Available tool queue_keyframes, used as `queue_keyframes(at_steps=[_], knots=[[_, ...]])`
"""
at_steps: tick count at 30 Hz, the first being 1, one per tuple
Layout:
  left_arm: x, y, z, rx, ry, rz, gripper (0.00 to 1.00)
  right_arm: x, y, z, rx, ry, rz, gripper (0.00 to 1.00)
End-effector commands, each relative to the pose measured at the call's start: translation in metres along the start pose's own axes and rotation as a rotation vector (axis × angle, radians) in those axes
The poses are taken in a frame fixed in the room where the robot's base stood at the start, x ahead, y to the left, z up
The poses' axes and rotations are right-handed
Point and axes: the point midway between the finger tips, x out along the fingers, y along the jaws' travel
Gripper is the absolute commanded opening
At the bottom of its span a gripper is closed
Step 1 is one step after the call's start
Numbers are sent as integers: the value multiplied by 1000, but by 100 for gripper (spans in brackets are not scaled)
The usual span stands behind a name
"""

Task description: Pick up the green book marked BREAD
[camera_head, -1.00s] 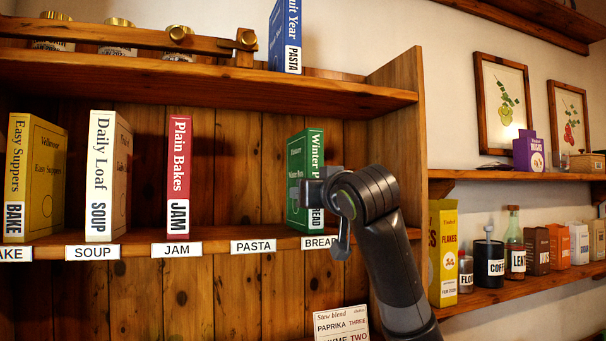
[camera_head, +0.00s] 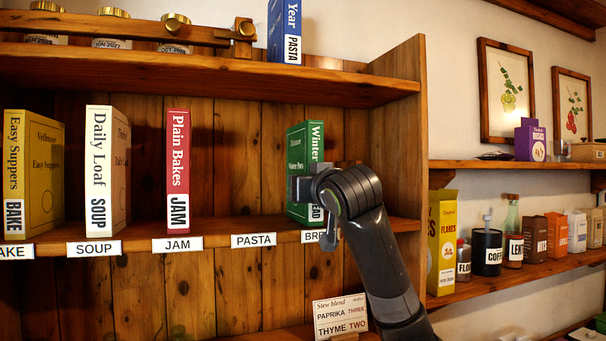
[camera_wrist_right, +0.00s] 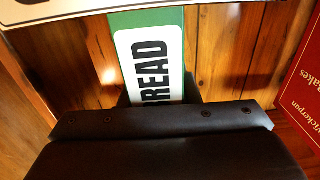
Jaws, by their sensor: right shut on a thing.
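The green book (camera_head: 304,160) stands upright at the right end of the middle shelf, above the BREAD shelf label (camera_head: 312,236). Its spine reads "Winter" at the top, and its lower part is hidden by my gripper. My right gripper (camera_head: 316,194) is shut on the lower part of this book. In the right wrist view the green spine (camera_wrist_right: 112,63) shows a white label with "READ" visible, close against my dark gripper (camera_wrist_right: 160,112). My left gripper is not in view.
A red JAM book (camera_head: 178,150), a cream SOUP book (camera_head: 98,160) and a yellow BAKE book (camera_head: 42,160) stand to the left. The space above the PASTA label (camera_head: 253,240) is empty. The shelf's side panel (camera_head: 400,140) is close on the right. A blue book (camera_head: 285,30) is above.

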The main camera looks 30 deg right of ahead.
Motion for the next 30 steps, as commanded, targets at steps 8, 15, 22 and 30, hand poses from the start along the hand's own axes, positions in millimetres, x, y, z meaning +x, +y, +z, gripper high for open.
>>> queue_keyframes(at_steps=[8,15,22,30], knots=[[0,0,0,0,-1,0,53,-1,0,-2,0,5,0,0],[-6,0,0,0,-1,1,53,-1,0,-9,0,5,0,0],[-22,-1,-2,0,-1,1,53,-1,0,-30,0,5,0,0],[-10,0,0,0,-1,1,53,-29,0,-34,-1,11,0,0]])
